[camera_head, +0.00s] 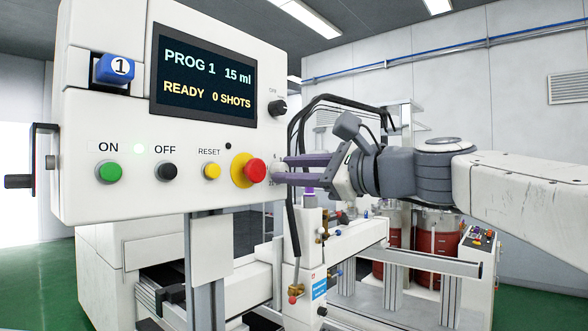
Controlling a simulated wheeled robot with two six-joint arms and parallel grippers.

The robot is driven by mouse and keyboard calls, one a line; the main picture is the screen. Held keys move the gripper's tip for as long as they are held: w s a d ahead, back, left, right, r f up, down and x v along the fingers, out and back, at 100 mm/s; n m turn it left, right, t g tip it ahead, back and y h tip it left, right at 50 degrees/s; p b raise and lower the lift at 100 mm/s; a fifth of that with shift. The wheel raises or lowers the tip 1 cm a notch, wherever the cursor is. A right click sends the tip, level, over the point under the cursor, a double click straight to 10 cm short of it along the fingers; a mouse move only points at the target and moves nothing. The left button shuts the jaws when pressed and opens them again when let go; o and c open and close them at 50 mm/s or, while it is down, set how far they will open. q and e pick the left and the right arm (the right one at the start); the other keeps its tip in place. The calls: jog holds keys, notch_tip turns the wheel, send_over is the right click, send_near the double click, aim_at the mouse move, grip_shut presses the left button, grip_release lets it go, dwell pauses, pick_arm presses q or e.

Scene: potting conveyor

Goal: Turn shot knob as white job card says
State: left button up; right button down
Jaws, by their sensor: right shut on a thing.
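The white control cabinet (90,210) fills the left half of the view. Its screen (205,75) reads PROG 1, 15 ml, READY, 0 SHOTS. My right gripper (279,170) reaches in from the right and is shut at the cabinet's right edge, beside the red stop button. It holds a small pale knob there, which seems to be the shot knob; the fingers hide most of it and its setting cannot be read. No white job card is seen. My left gripper is not in view.
The panel has a green ON button (109,173), a black OFF button (165,172), a yellow RESET button (212,171), a red stop button (254,171) and a black selector (278,107). Red drums (437,245) stand behind.

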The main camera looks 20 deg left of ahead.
jog(key=shift+w, duration=0.1)
jog(key=c, duration=0.6)
grip_release()
jog(key=shift+d, duration=0.1)
jog(key=b+v, duration=0.4)
jog(key=v, duration=0.6)
jog(key=shift+d+b, duration=0.2)
jog(key=shift+b, duration=0.15)
